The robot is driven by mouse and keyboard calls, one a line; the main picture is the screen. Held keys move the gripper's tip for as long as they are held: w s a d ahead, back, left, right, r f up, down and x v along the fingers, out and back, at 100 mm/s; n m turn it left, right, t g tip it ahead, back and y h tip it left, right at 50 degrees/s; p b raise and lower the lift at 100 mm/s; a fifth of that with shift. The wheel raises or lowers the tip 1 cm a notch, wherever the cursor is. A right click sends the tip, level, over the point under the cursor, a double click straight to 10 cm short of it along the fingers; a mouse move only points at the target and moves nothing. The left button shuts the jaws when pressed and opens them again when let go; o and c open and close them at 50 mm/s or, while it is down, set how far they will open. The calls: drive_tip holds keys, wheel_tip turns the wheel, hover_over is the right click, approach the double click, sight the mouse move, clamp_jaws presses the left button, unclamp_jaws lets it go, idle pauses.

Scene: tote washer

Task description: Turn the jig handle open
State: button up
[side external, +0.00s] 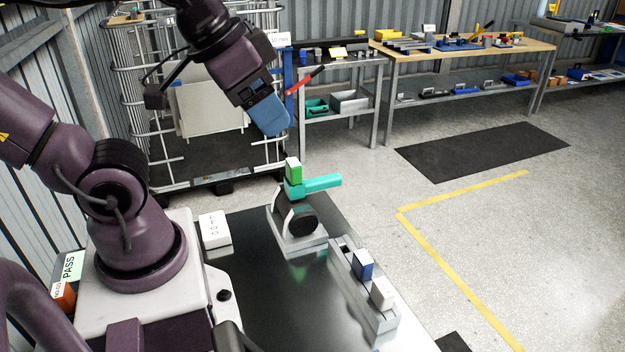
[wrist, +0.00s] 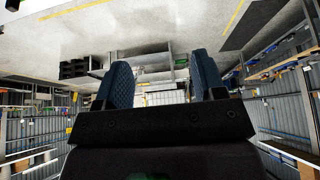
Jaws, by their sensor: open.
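The jig (side external: 298,232) stands on the dark table, with a grey base and a black round body. Its teal handle (side external: 322,183) sticks out to the right from the top of the body, roughly level. A green and white block (side external: 293,170) stands upright at the handle's inner end. My gripper (side external: 276,131) is above and slightly left of the jig, apart from the handle, with its blue fingers pointing down. In the wrist view its two fingers (wrist: 163,75) are spread with nothing held between them. The jig cannot be made out in the wrist view.
A grey rack (side external: 362,290) with a blue block (side external: 362,264) and a white block (side external: 381,292) stands at the table's right edge. A white labelled box (side external: 214,231) lies left of the jig. A wire cage (side external: 205,175) stands behind. The dark tabletop (side external: 285,310) in front is clear.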

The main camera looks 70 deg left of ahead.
drive_tip(key=w+a+f+g, duration=0.1)
drive_tip(key=w+a+f, duration=0.1)
drive_tip(key=w+a+f+n+g, duration=0.1)
drive_tip(key=w+a+f+g, duration=0.1)
drive_tip(key=w+a, duration=0.1)
drive_tip(key=w+a+f+n+g, duration=0.1)
drive_tip(key=w+a+f, duration=0.1)
drive_tip(key=w+a, duration=0.1)
drive_tip(key=shift+w+f, duration=0.2)
drive_tip(key=shift+c, duration=0.3)
drive_tip(key=m+g, duration=0.2)
approach(327, 177)
drive_tip(key=f, duration=0.9)
drive_tip(key=shift+s+f, duration=0.2)
drive_tip(key=shift+f, duration=0.15)
clamp_jaws()
